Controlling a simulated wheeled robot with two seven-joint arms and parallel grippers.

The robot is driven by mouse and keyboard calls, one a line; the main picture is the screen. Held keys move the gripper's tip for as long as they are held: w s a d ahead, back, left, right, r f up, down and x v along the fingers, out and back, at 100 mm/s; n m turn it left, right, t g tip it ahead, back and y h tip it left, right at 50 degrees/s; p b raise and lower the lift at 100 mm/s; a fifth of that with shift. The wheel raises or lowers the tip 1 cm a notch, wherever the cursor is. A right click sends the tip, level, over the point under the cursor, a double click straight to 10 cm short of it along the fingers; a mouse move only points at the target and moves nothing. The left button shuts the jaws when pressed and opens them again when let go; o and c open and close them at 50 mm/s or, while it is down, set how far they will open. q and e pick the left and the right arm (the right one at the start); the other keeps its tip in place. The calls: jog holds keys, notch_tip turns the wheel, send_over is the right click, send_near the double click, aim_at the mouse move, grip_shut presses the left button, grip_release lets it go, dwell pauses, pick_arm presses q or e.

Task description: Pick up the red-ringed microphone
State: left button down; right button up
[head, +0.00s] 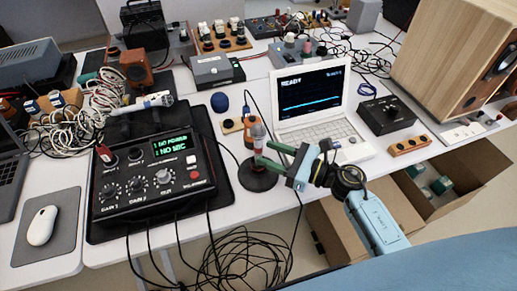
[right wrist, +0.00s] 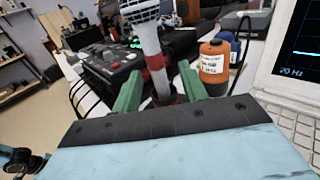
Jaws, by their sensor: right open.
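The red-ringed microphone (head: 258,132) stands upright on a dark round base (head: 258,178), in front of the laptop's left side. In the right wrist view its red ring (right wrist: 155,62) shows below the pale mesh head, which is cut off by the top edge. My right gripper (head: 262,153) is open, its green fingers pointing at the microphone from the right. In the right wrist view the microphone shows between the two fingertips (right wrist: 160,74). Whether either finger touches it, I cannot tell. My left gripper is not in view.
A black mixer (head: 150,185) sits left of the microphone; a blue-banded microphone (head: 147,102) lies behind it. The white laptop (head: 312,105) stands close behind my right gripper. An orange labelled bottle (right wrist: 213,68) is just beyond the right finger. Loose cables hang at the table's front.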

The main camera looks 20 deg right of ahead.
aim_at(258, 151)
jog(key=x, duration=0.4)
jog(key=shift+s+a, duration=0.15)
grip_shut()
